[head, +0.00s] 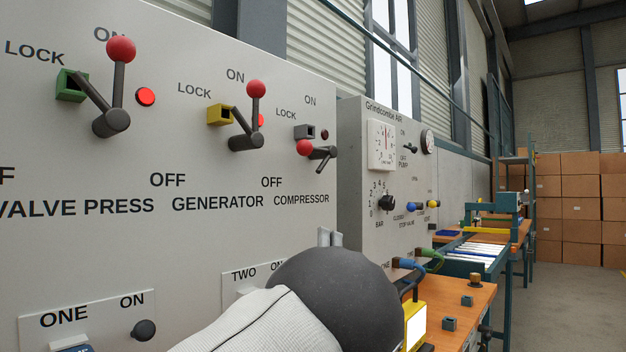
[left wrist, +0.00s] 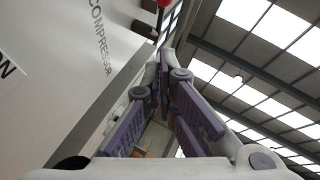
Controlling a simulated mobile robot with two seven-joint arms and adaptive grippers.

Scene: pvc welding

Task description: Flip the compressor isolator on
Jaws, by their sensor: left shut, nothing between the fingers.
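The compressor isolator (head: 320,154) is a dark lever with a red ball knob, on the grey panel above the COMPRESSOR label. Its ball sits low and to the left of the pivot, below the ON mark. The small lamp beside it looks dark. My left gripper (head: 330,238) is below the isolator, apart from it; only its fingertips show above my dark wrist. In the left wrist view the left gripper (left wrist: 168,68) is shut and empty, with the red knob (left wrist: 164,3) at the top edge beyond the fingertips. My right gripper is out of view.
The valve press lever (head: 121,80) and generator lever (head: 253,112) stand up at ON with red lamps lit. A compressed-air panel (head: 385,150) with gauges, knobs and hoses stands to the right. A wooden bench (head: 466,300) lies lower right. A black knob (head: 143,330) juts out lower left.

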